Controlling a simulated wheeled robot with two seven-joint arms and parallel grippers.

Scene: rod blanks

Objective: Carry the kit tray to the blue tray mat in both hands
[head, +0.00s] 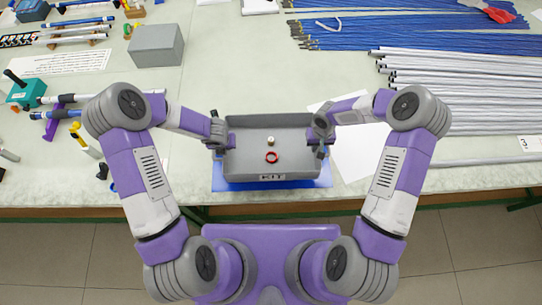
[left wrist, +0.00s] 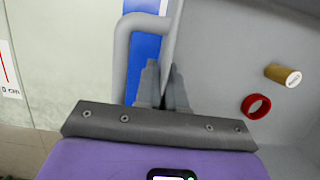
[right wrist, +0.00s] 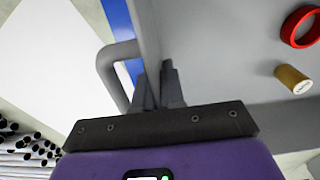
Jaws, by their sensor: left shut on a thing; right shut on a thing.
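The grey kit tray (head: 247,160) has a KIT label on its front and is over the blue tray mat (head: 230,186), which shows below its front edge. I cannot tell whether the tray touches the mat. A red ring (head: 272,157) and a small tan cylinder (head: 271,140) are inside it. My left gripper (head: 217,142) is shut on the tray's left side; its fingers (left wrist: 162,88) close at the wall beside the handle. My right gripper (head: 322,140) is shut on the right side, its fingers (right wrist: 158,88) at the wall beside that handle.
A grey box (head: 156,46) stands at the back left. Silver rods (head: 460,95) and blue rods (head: 400,30) lie at the right. White paper (head: 362,155) lies right of the tray. A teal tool (head: 27,88) and rods lie at the left. The table's front edge is close to the mat.

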